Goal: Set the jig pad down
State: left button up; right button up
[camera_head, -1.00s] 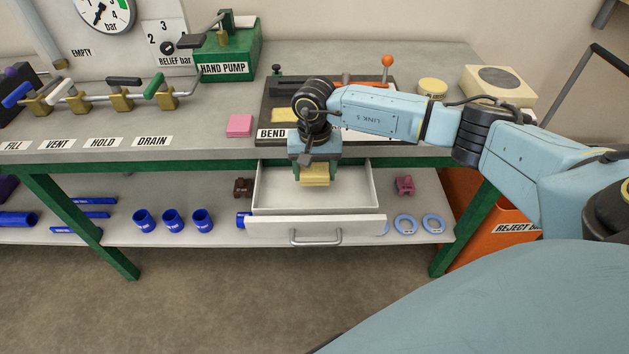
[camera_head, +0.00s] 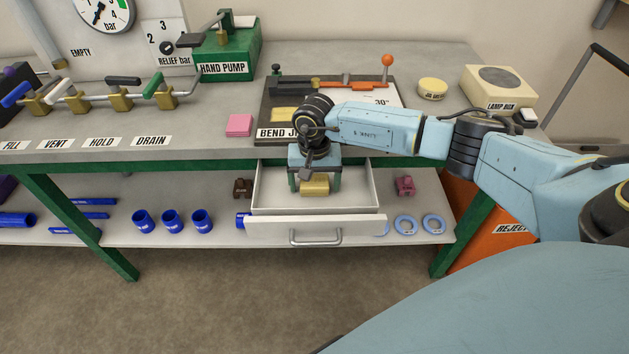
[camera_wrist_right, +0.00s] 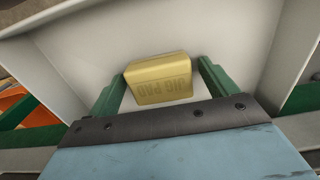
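The jig pad (camera_head: 315,188), a yellow block, lies in the open drawer (camera_head: 272,228) under the bench, near its back. My right gripper (camera_head: 315,181) reaches down into the drawer with its green fingers spread on either side of the pad. In the right wrist view the jig pad (camera_wrist_right: 158,80) sits on the pale drawer floor with its lettering upside down. The open right gripper (camera_wrist_right: 163,85) shows a gap beside the pad on the right; contact on the left is hard to tell. My left gripper is out of view.
The bend jig (camera_head: 268,107) stands on the bench above the drawer, partly behind my arm. A pink block (camera_head: 239,125) lies left of it. Blue fittings (camera_head: 172,221) and rings (camera_head: 405,225) lie on the lower shelf either side of the drawer. The drawer's left part is clear.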

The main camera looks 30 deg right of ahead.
aim_at(314, 181)
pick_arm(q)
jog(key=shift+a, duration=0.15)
pick_arm(e)
jog(key=shift+r, duration=0.2)
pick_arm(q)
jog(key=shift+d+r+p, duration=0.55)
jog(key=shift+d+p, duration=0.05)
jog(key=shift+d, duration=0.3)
pick_arm(e)
notch_tip(314, 181, up, 12)
jog(key=shift+f, duration=0.1)
